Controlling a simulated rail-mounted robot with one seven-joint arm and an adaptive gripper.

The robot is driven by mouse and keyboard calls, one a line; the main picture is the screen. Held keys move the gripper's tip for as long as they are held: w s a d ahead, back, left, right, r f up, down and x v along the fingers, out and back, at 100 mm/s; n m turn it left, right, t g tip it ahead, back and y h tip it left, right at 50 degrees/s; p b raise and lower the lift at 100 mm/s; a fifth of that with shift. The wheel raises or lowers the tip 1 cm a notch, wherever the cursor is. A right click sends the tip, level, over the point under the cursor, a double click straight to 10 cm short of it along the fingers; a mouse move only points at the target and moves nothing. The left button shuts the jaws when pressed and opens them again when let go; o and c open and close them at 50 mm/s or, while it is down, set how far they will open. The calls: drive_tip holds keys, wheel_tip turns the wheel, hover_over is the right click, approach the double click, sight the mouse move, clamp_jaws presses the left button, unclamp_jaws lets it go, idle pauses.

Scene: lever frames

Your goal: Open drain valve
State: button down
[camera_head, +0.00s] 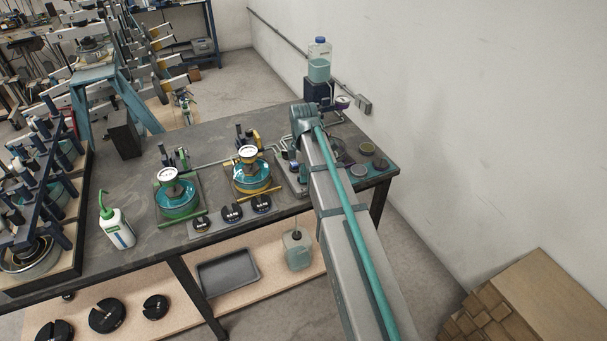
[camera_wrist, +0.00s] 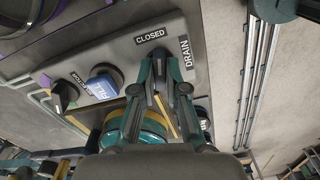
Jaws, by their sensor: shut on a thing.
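In the wrist view, a grey valve panel (camera_wrist: 115,45) carries "CLOSED" (camera_wrist: 150,37) and "DRAIN" (camera_wrist: 185,53) labels. My gripper (camera_wrist: 166,64) is beside both labels, its fingers closed on the drain valve handle, which they mostly hide. I cannot make out how the handle is turned. A blue knob (camera_wrist: 104,80) and a black knob (camera_wrist: 64,95) sit on the same panel to the left. In the head view, my arm covers part of the panel (camera_head: 287,166) at the workbench's right end, and my fingertips are hidden.
The dark workbench (camera_head: 130,180) bears two round teal units with gauges (camera_head: 177,197) (camera_head: 252,176) left of my arm. A white bottle (camera_head: 117,230) stands further left. A reservoir with teal liquid (camera_head: 318,68) stands behind. A clear jug (camera_head: 297,250) sits on the lower shelf.

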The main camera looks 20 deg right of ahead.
drive_tip(key=m, duration=1.1)
drive_tip(key=shift+m, duration=0.3)
idle(0.4)
drive_tip(key=c, duration=1.2)
unclamp_jaws()
drive_tip(key=shift+r, duration=0.1)
wheel_tip(320, 180, up, 12)
